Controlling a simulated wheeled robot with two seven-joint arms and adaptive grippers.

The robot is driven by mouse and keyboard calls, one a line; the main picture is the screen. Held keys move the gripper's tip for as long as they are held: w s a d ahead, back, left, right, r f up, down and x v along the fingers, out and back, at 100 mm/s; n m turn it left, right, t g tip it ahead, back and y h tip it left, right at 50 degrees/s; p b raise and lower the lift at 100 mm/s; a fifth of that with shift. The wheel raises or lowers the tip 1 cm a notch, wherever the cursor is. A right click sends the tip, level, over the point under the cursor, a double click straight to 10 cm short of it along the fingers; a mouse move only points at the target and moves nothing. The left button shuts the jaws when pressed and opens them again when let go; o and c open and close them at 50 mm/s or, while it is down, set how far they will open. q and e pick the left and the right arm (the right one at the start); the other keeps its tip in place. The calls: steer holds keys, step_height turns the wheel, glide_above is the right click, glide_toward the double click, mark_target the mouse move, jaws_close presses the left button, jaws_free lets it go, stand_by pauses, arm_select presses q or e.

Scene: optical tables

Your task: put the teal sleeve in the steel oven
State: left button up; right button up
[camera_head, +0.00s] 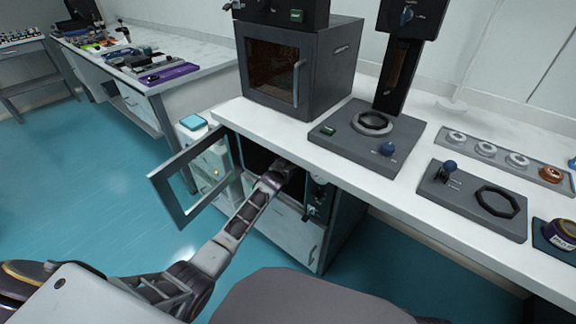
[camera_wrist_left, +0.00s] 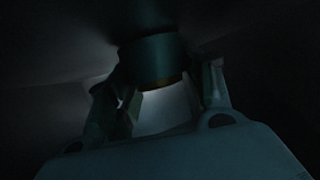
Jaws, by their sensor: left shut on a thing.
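The steel oven (camera_head: 317,201) is under the white bench, with its framed glass door (camera_head: 190,180) swung open to the left. My left arm reaches from below into the oven's dark opening, and the left gripper is hidden inside in the head view. In the left wrist view the left gripper (camera_wrist_left: 158,88) is shut on the teal sleeve (camera_wrist_left: 150,55), a short dark teal cylinder with a brownish lower rim. The surroundings there are very dark. I cannot tell whether the sleeve touches the oven floor. My right gripper is not in view.
A dark box oven (camera_head: 275,70) with a glass door stands on the bench above. A grey base with a ring (camera_head: 372,122) and another panel (camera_head: 470,200) lie to its right. The open door stands close to the left of my arm. The blue floor (camera_head: 80,180) is clear at left.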

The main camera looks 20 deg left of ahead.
arm_select(q)
steer(key=o, duration=0.7)
steer(key=shift+f, duration=0.2)
steer(key=shift+c, duration=0.2)
steer(key=o, duration=0.5)
steer(key=shift+c, duration=0.2)
steer(key=shift+r, duration=0.2)
